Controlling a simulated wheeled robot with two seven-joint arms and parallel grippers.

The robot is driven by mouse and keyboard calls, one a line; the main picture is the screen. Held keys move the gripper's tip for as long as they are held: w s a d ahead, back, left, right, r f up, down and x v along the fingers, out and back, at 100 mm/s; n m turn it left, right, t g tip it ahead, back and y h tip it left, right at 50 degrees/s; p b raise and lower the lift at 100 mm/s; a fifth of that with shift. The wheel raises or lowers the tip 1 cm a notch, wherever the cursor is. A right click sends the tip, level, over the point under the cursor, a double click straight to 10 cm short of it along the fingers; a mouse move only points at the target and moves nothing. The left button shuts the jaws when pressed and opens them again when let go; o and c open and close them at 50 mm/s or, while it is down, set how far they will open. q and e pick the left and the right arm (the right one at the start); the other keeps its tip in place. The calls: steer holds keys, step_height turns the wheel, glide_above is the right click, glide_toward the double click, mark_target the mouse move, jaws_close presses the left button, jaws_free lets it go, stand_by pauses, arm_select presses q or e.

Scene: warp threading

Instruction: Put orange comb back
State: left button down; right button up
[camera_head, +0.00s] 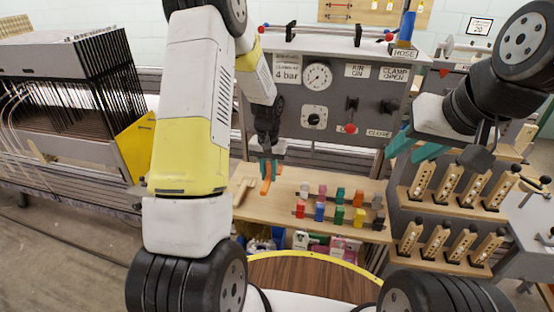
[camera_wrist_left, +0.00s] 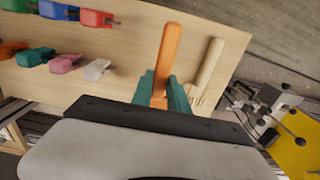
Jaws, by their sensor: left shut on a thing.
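My left gripper (camera_head: 268,165) is shut on the orange comb (camera_head: 266,186) above the left part of a wooden board (camera_head: 340,230). In the left wrist view the comb's orange handle (camera_wrist_left: 168,52) sticks out between the teal fingers of my left gripper (camera_wrist_left: 162,92), over the board (camera_wrist_left: 130,80). I cannot tell whether the comb touches the board. The lower part of the comb is hidden by the gripper. My right gripper (camera_head: 416,148) is at the right, away from the board, with its teal fingers apart and nothing seen between them.
A pale wooden comb-like tool (camera_head: 243,189) lies beside the orange comb; it also shows in the left wrist view (camera_wrist_left: 207,66). Several coloured blocks (camera_head: 338,205) stand in rows on the board. A grey gauge panel (camera_head: 330,95) rises behind. Wooden racks (camera_head: 440,215) stand at the right.

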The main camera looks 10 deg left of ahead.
mark_target(266, 181)
arm_select(q)
steer(key=shift+f, duration=3.65)
steer(key=shift+f, duration=0.4)
steer(key=c, duration=0.8)
jaws_free()
steer(key=shift+s+r, duration=0.5)
steer(key=shift+r, duration=1)
steer(key=shift+s+r, duration=0.55)
steer(key=shift+r, duration=1)
steer(key=shift+s+r, duration=0.5)
steer(key=shift+r, duration=1)
